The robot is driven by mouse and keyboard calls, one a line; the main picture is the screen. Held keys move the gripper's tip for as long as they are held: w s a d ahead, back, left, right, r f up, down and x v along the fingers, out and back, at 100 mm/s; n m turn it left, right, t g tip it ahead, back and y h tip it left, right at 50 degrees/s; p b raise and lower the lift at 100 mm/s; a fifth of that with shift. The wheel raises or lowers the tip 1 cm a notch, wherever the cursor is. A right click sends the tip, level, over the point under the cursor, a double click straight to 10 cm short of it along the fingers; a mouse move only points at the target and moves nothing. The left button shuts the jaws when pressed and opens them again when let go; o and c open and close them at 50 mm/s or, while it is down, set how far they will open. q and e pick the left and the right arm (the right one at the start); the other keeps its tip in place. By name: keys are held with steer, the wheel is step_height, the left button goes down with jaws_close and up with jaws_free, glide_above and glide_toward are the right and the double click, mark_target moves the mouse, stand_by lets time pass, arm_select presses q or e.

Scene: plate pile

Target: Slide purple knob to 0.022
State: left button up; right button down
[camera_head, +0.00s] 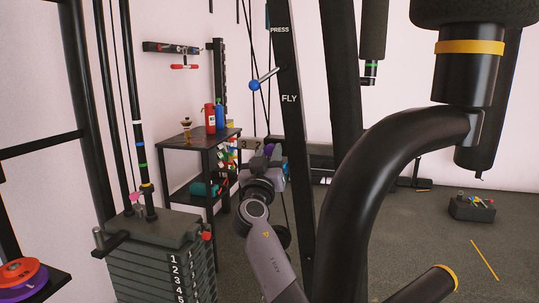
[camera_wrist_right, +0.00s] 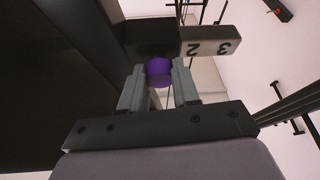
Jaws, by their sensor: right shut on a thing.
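The purple knob (camera_wrist_right: 158,72) sits between the two fingers of my right gripper (camera_wrist_right: 159,85) in the right wrist view. The fingers are shut on it, one at each side. The knob stands against a dark block beside a pale plate with the numerals 3 and 2 (camera_wrist_right: 205,47), upside down here. In the head view my right gripper (camera_head: 268,160) is at this spot, and only a small bit of the purple knob (camera_head: 269,149) shows above it. The numbered plate (camera_head: 250,144) shows just left of it. My left gripper is not in view.
A thick curved black tube (camera_head: 380,160) fills the right of the head view. A numbered weight stack (camera_head: 160,262) stands at lower left. A dark shelf (camera_head: 197,145) holds bottles behind.

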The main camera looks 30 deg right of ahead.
steer(key=shift+s+a+f, duration=0.15)
steer(key=shift+a, duration=0.1)
steer(key=shift+s+a+b, duration=0.65)
steer(key=shift+a+b, duration=0.1)
steer(key=c, duration=1.1)
jaws_free()
steer(key=o, duration=0.3)
steer(key=shift+s, duration=0.1)
steer(key=b+v, duration=0.1)
steer(key=v, duration=0.6)
